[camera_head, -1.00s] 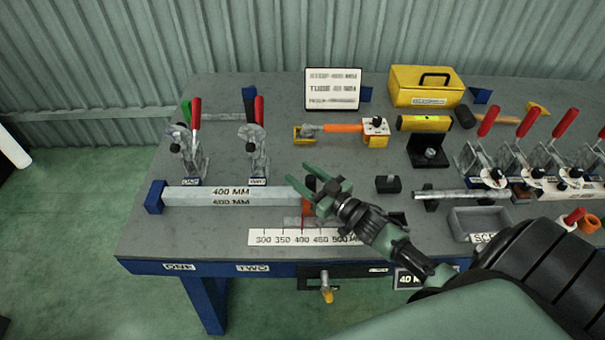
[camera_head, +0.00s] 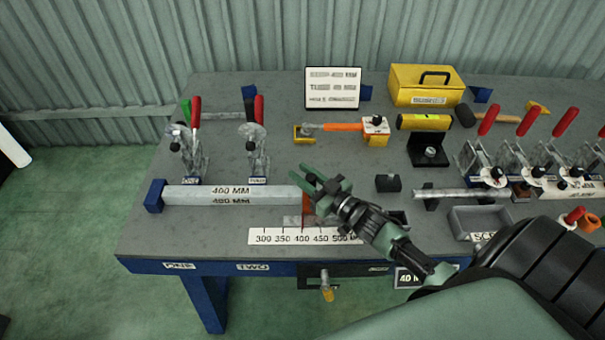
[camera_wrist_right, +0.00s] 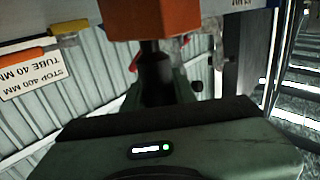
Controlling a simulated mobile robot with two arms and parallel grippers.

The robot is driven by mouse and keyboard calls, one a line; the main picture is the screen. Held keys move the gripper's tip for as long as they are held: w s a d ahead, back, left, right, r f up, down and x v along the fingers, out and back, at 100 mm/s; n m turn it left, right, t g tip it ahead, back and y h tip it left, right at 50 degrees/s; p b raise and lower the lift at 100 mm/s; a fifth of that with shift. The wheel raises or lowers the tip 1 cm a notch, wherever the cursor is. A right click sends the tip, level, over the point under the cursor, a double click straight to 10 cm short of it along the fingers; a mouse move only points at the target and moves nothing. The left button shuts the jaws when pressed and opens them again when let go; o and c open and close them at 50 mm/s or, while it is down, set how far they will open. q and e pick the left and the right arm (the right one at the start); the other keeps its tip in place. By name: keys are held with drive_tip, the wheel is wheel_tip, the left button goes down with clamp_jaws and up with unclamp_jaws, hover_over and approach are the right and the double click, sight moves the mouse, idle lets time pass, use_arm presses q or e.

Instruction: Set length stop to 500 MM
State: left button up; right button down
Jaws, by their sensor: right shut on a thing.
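The orange length stop (camera_head: 308,203) stands at the right end of the grey 400 MM tube (camera_head: 232,194), above the white scale (camera_head: 300,236). Its red pointer is near the 400 mark. My right gripper (camera_head: 322,180) is at the top of the stop, its green fingers partly covering it, and is shut on it. In the right wrist view the orange block (camera_wrist_right: 165,18) is close at the top centre, with a dark post below it. The exact contact is hidden. My left gripper is not in view.
Two red-handled clamps (camera_head: 258,150) stand behind the tube. A small black block (camera_head: 388,183) and a grey tray (camera_head: 480,222) lie to the right.

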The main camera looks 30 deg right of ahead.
idle(0.8)
drive_tip(key=shift+s+d, duration=0.1)
drive_tip(key=shift+d, duration=0.05)
drive_tip(key=s+d, duration=0.5)
drive_tip(key=d, duration=0.3)
drive_tip(key=shift+d+p, duration=0.15)
drive_tip(key=shift+p, duration=0.3)
drive_tip(key=c, duration=1.1)
unclamp_jaws()
drive_tip(key=shift+d, duration=0.1)
drive_tip(key=shift+s+d, duration=0.1)
drive_tip(key=shift+s, duration=0.1)
